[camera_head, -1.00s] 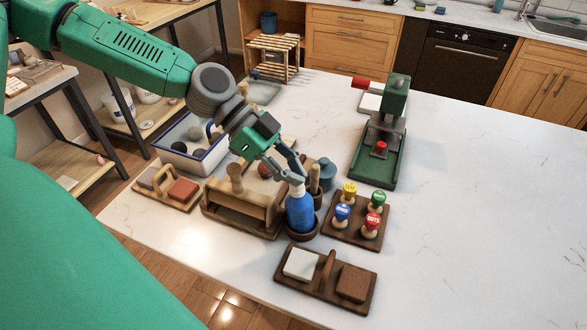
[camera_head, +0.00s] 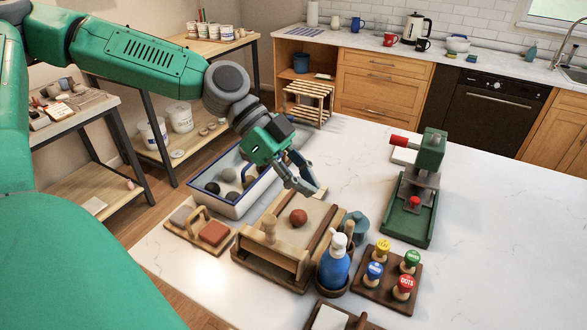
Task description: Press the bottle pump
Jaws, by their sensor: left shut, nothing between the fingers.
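The blue bottle (camera_head: 334,270) with a white pump head (camera_head: 338,243) stands upright in a round brown holder (camera_head: 331,290) near the front middle of the white table. My left gripper (camera_head: 308,188) is shut and empty. It is above and behind the bottle, over the back of the wooden tray, and apart from the pump. The pump head shows clear of the gripper. My right gripper is not in view.
A wooden tray (camera_head: 244,258) with a red ball (camera_head: 298,217) lies left of the bottle. A stamp board (camera_head: 372,292) stands to its right, and a green press (camera_head: 408,226) behind that. The table's right side is clear.

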